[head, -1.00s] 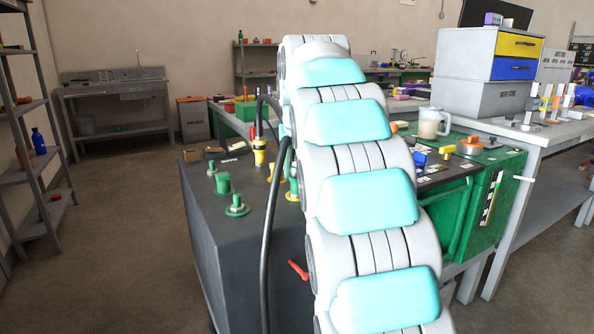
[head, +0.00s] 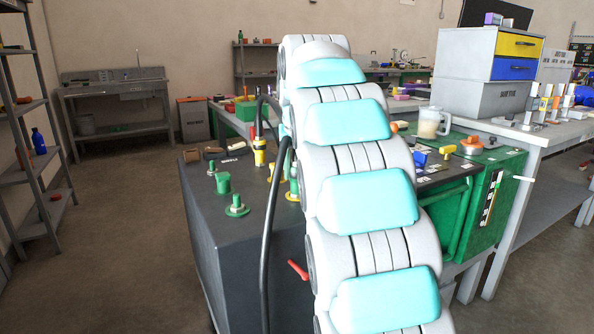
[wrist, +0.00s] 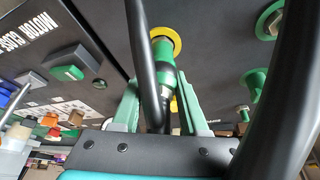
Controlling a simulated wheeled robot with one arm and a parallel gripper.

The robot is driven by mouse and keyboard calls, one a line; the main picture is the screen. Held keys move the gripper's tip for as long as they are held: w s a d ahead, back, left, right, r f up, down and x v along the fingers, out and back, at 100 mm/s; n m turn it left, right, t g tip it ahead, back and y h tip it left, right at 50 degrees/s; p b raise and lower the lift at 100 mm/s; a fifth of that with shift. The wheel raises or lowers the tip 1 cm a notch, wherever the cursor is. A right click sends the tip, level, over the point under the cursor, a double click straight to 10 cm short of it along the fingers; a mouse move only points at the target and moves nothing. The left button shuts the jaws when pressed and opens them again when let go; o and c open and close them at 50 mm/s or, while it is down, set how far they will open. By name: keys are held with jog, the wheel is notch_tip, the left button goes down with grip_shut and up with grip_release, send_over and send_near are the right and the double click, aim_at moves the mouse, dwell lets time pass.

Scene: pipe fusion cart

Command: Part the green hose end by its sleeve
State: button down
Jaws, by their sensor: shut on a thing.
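The green hose end (wrist: 163,72) is in the wrist view, its sleeve against a yellow ring (wrist: 175,40) on the dark panel. A black hose crosses in front of it and hides part of it. My gripper (wrist: 160,100) has one green finger on each side of the hose end and is shut on it. Whether the sleeve is slid back cannot be told. In the head view my arm hides the gripper. A green fitting on a yellow base (head: 294,187) shows beside the arm there.
The dark cart top (head: 215,235) carries other green fittings (head: 237,207) and a yellow fitting (head: 260,152) with a hose. A black hose (head: 268,240) hangs down the cart's front beside my arm. A red lever (head: 298,270) sticks out there. Floor at left is clear.

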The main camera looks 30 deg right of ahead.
aim_at(296, 165)
jog(key=shift+r, duration=0.2)
jog(key=shift+w+r+p, duration=0.1)
jog(key=shift+r+p, duration=0.35)
jog(key=shift+r, duration=2.35)
